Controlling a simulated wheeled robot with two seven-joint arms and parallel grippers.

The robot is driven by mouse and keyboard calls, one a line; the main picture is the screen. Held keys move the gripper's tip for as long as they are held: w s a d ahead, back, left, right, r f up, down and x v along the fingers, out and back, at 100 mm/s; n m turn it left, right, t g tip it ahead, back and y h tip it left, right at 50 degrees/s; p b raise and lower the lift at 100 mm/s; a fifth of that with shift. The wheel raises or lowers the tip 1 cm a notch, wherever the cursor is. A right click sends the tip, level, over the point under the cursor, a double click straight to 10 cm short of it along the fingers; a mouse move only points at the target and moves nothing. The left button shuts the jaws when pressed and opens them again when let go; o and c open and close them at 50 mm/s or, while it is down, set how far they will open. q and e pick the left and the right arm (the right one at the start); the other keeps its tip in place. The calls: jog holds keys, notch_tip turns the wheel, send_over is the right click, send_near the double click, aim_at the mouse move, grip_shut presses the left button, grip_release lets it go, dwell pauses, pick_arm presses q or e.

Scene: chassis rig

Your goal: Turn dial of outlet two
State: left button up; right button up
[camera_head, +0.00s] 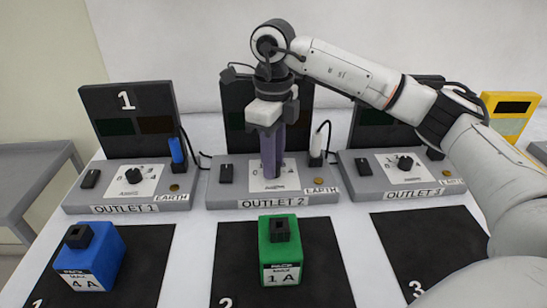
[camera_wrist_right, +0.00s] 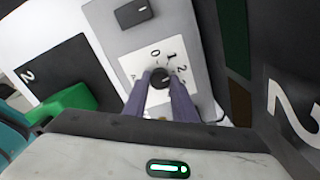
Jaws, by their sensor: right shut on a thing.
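The outlet two unit (camera_head: 232,196) is a grey box in the middle of the bench, labelled OUTLET 2. My right gripper (camera_head: 272,172) points down over its white dial plate (camera_head: 290,183) and hides the dial in the head view. In the right wrist view the black round dial (camera_wrist_right: 160,77) sits between the two purple fingers of my right gripper (camera_wrist_right: 160,88), which are shut on it. The numbers 0, 1 and 2 show around the dial. My left gripper is not in view.
Outlet 1 (camera_head: 80,202) stands at left with a blue plug (camera_head: 176,150); outlet 3 (camera_head: 377,189) stands at right. A white plug (camera_head: 317,146) is beside my gripper. A blue pack (camera_head: 103,256) and green pack (camera_head: 270,268) sit on black mats in front.

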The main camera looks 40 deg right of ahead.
jog(key=n, duration=0.3)
jog(key=shift+r+n+p, duration=0.1)
jog(key=shift+n+p, duration=0.25)
jog(key=shift+n, duration=1.45)
jog(key=o, duration=1)
jog(key=shift+o, duration=0.2)
notch_tip(320, 180, up, 10)
jog(key=p, duration=0.1)
